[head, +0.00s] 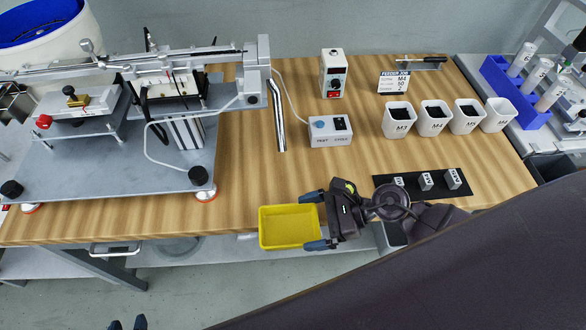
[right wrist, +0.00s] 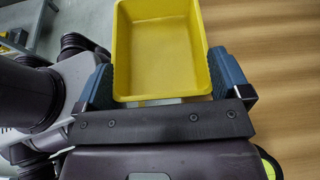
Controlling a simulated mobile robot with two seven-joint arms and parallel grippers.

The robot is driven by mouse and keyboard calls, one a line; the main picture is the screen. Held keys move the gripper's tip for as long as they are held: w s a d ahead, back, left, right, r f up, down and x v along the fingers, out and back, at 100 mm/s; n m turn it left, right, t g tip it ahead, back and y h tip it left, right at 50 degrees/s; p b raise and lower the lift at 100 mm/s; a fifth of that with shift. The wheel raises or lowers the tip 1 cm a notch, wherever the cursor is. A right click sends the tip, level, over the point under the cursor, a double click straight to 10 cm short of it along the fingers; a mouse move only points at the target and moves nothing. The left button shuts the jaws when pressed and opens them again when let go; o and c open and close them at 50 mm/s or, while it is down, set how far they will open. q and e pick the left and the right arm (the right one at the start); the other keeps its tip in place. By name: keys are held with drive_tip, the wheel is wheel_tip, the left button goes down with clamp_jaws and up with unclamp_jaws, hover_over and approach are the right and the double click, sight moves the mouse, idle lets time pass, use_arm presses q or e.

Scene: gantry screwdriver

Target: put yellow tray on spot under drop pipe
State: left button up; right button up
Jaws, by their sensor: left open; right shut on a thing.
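The yellow tray (head: 289,227) is empty and shows at the front edge of the wooden table, partly past that edge in the head view. My right gripper (head: 316,228) is shut on the tray from its right side. In the right wrist view the tray (right wrist: 163,50) sits between the two blue fingers of this gripper (right wrist: 165,85). The silver drop pipe (head: 279,116) comes down behind the tray, its lower end above the table. No marked spot shows under it. My left gripper (head: 127,323) is open and empty at the bottom left, away from the table.
The feeder machine (head: 110,150) stands on the left of the table. A control box (head: 330,132) is right of the pipe, with a second box (head: 334,73) behind. White cups (head: 432,119) and a black mat (head: 432,186) are at right. The wood around the pipe's end is clear.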

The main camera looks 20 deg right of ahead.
drive_tip(key=w+d, duration=0.1)
drive_tip(key=w, duration=0.5)
drive_tip(key=w+d, duration=0.1)
drive_tip(key=w, duration=0.3)
drive_tip(key=shift+d+b, duration=0.3)
drive_tip(key=shift+d, duration=0.05)
drive_tip(key=shift+w+d, duration=0.3)
drive_tip(key=shift+w, duration=0.5)
drive_tip(key=w, duration=0.3)
drive_tip(key=shift+d+f, duration=0.3)
drive_tip(key=shift+d, duration=0.1)
use_arm(q)
drive_tip(key=shift+w+d+f+b, duration=0.15)
drive_tip(key=shift+f+b, duration=0.15)
drive_tip(key=shift+f, duration=0.15)
use_arm(e)
drive_tip(key=shift+f, duration=0.45)
drive_tip(key=shift+f, duration=0.15)
drive_tip(key=o, duration=0.6)
drive_tip(key=shift+c, duration=0.2)
use_arm(q)
drive_tip(key=shift+w, duration=0.1)
